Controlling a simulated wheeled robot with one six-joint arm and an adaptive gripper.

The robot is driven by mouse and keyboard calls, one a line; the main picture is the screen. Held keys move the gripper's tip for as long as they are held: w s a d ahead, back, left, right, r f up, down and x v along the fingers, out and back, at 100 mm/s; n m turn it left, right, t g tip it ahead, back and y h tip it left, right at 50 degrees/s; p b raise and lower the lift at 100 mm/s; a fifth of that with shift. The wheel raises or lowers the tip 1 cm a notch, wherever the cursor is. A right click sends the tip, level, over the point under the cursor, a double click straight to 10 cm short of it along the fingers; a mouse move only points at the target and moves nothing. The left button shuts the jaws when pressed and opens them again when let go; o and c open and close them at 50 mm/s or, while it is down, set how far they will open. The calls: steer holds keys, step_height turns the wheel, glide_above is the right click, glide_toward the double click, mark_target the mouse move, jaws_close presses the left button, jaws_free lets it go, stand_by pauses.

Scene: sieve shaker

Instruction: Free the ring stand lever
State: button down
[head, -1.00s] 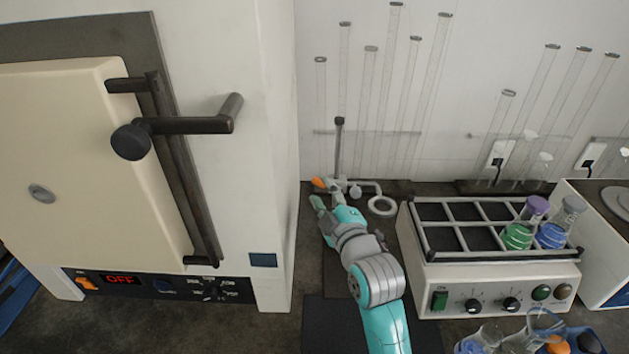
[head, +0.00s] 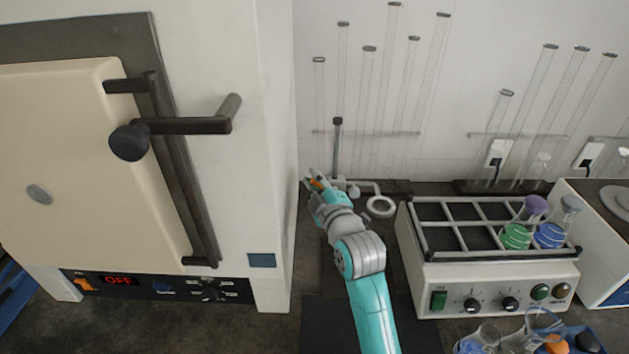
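The ring stand has a dark upright rod (head: 337,150) and a pale ring (head: 381,206) held out to the right on a side arm. A small orange lever (head: 316,184) shows at the left end of its clamp. My gripper (head: 313,180) is at this lever, with its fingertips apart and the orange showing between them. The fingers are small here, and I cannot tell whether they touch the lever or stand open around it. My gripper and wrist hide the lower part of the stand.
A large oven (head: 275,150) stands close on the left of my gripper. A shaker (head: 490,272) with green and blue flasks stands on the right. Tall glass tubes (head: 365,110) stand behind the ring stand. A dark mat (head: 325,320) lies in front.

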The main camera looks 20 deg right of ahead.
steer(key=shift+s+d+r+m+t, duration=0.1)
steer(key=shift+d+r+m+t, duration=0.2)
steer(key=shift+m, duration=0.45)
steer(key=shift+d+r+m+t, duration=0.2)
steer(key=shift+r+m, duration=0.1)
steer(key=shift+m, duration=0.45)
steer(key=c, duration=1.1)
jaws_free()
steer(key=shift+s, duration=0.1)
steer(key=s, duration=0.8)
steer(key=s+f, duration=0.1)
steer(key=s, duration=0.2)
steer(key=shift+s+d+f, duration=0.1)
steer(key=shift+s+d, duration=0.1)
steer(key=shift+s, duration=0.2)
